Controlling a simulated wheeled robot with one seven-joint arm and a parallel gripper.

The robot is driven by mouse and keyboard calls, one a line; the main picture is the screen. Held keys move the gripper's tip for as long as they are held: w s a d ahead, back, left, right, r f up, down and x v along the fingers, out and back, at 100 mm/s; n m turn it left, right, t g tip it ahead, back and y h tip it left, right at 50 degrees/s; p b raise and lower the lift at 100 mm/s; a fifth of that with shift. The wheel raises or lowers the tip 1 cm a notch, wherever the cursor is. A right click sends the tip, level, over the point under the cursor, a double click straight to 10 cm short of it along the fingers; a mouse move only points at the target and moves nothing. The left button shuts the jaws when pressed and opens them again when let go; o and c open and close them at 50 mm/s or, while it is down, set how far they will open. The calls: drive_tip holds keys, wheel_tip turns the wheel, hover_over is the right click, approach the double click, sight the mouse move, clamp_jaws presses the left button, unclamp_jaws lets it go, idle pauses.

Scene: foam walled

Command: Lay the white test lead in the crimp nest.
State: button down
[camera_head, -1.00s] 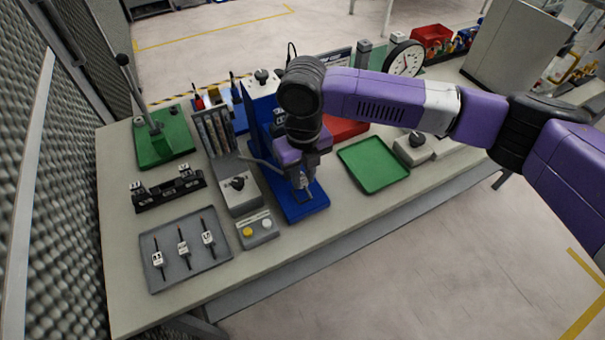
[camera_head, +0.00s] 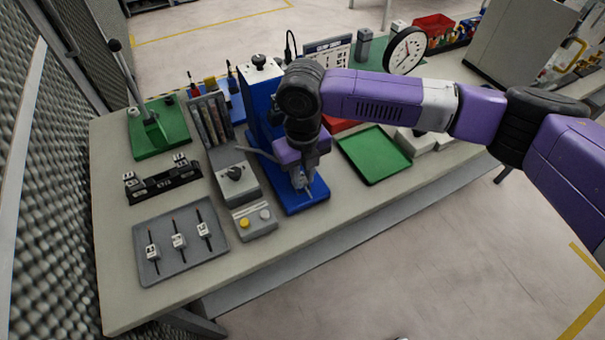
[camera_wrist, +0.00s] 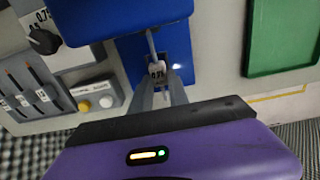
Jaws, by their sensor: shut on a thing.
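My gripper (camera_head: 302,184) is over the base of the blue press (camera_head: 306,201), pointing down. In the wrist view its fingers (camera_wrist: 160,84) are shut on the white test lead (camera_wrist: 152,44), a thin pale lead with a white tag that seems to read 0.75. The lead runs from the fingers toward the blue press head (camera_wrist: 115,15), which covers its far end. The crimp nest is not clearly visible; the press head and my arm hide that area. I cannot tell whether the lead touches it.
A grey tray (camera_head: 219,240) with several tagged black leads lies at the front left. A button box (camera_head: 255,223) and a dial unit (camera_head: 237,182) stand left of the press. A green tray (camera_head: 374,155) lies to its right. Bare bench lies in front.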

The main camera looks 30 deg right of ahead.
drive_tip(key=shift+w, duration=0.1)
drive_tip(key=shift+f+b, duration=0.45)
drive_tip(key=shift+f, duration=0.35)
drive_tip(key=c, duration=1.2)
unclamp_jaws()
drive_tip(key=shift+r, duration=0.1)
drive_tip(key=shift+r+b, duration=0.5)
drive_tip(key=shift+r, duration=3.4)
